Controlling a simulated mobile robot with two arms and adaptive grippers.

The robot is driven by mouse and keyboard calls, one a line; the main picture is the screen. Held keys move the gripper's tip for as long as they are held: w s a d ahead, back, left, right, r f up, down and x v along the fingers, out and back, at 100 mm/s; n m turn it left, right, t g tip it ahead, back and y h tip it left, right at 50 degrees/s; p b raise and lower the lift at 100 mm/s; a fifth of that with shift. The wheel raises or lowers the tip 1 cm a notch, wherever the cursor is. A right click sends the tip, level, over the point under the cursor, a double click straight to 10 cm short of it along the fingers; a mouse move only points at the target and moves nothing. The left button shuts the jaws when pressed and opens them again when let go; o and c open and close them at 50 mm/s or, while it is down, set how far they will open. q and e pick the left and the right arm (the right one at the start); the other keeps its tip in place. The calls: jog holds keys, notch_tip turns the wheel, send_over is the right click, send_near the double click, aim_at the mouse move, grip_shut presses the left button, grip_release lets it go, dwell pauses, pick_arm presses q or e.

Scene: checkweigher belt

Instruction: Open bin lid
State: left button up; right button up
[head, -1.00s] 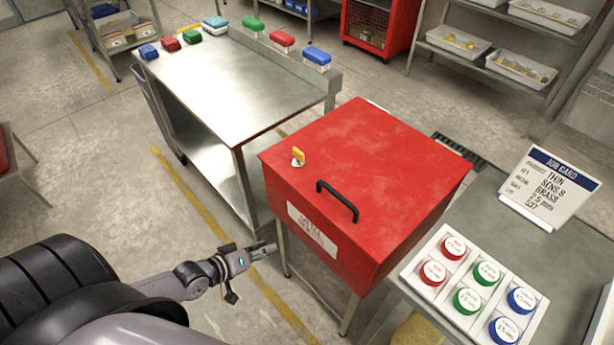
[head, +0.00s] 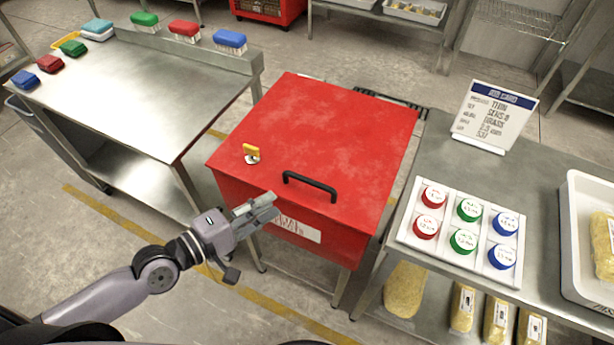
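The red bin (head: 296,240) stands on metal legs in the middle of the head view. Its flat red lid (head: 330,125) is closed. A black bar handle (head: 310,185) sits near the lid's front edge. A yellow key-like latch (head: 251,152) on a round silver base is on the lid to the left of the handle. My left gripper (head: 268,206) is at the bin's front, left of and a little below the handle, and overlaps the white label in the picture. I cannot tell if it touches the bin or whether its fingers are apart. My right gripper is not in view.
A steel table (head: 120,85) with colored brushes stands at the left. At the right, a grey bench (head: 545,180) holds a job card (head: 494,115), a white tray of colored discs (head: 408,236) and a white tub (head: 572,240). Yellow bags (head: 405,290) lie beneath.

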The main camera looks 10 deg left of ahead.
aim_at(308, 179)
pick_arm(q)
jog(key=p+x, duration=0.1)
jog(key=x, duration=1)
jog(key=shift+p, duration=0.3)
jog(key=shift+w+d, duration=0.35)
jog(key=shift+d, duration=0.05)
jog(key=shift+f, duration=0.1)
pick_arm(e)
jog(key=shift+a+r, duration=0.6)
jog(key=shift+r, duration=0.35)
pick_arm(q)
jog(key=shift+c, duration=0.5)
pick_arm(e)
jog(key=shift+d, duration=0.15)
pick_arm(q)
grip_shut()
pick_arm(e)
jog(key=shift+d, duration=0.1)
